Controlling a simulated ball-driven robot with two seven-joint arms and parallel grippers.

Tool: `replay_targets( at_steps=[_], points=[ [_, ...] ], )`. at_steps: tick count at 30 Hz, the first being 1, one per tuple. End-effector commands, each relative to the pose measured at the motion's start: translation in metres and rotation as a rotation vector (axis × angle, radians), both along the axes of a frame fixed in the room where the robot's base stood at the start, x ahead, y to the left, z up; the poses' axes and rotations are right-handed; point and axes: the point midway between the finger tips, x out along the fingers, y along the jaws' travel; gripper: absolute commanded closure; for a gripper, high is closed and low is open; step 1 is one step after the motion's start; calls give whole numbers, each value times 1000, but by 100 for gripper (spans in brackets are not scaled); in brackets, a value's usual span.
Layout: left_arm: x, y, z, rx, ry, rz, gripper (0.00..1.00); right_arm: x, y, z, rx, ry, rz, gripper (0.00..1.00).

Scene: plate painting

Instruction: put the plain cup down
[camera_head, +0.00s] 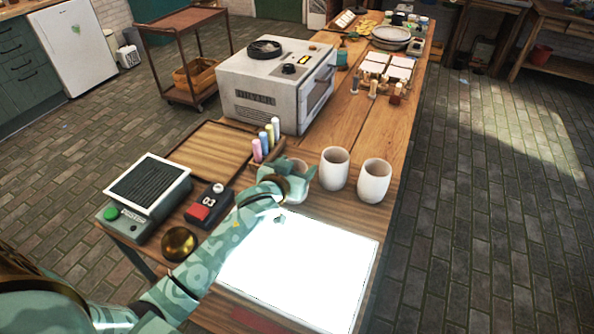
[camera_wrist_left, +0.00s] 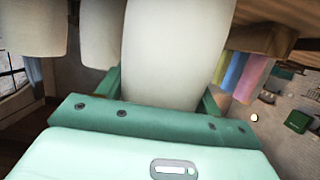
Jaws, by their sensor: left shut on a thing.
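The plain whitish cup (camera_head: 299,183) is in my left gripper (camera_head: 284,184), which is shut on it. In the head view the gripper and forearm cover much of the cup. In the left wrist view the cup (camera_wrist_left: 175,60) stands large between the two green fingers. I cannot tell whether its base touches the table. Two more pale cups, a middle one (camera_head: 335,169) and a right one (camera_head: 374,182), stand upright on the table to the right of the held cup. My right gripper is not in view.
A glowing white panel (camera_head: 300,270) lies in front of the cups. Coloured tubes (camera_head: 265,142) in a rack stand close behind the gripper. A grey oven-like machine (camera_head: 275,85) stands behind them. A brass bowl (camera_head: 179,243) and a red-buttoned timer (camera_head: 207,207) are on the left.

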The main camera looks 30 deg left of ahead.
Motion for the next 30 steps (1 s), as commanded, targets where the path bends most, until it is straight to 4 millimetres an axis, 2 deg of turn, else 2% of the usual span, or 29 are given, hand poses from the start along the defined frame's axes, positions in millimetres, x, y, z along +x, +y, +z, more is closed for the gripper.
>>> replay_targets(
  at_steps=[10, 11, 12, 13, 23, 26, 30],
  points=[
    [0, 0, -3, -1, -2, 0, 65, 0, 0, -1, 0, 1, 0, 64],
    [0, 0, -3, -1, -1, 0, 29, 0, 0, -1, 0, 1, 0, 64],
    [0, 0, -3, 0, -1, 0, 18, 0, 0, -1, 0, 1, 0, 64],
    [0, 0, -3, 0, -1, 0, 12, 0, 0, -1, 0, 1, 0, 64],
    [0, 0, 1, 0, -3, -1, 12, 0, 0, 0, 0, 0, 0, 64],
    [-14, -1, 6, -2, -2, 0, 12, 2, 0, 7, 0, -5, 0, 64],
    [-44, -3, 17, -3, -2, 0, 12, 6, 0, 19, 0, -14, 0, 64]
  ],
)
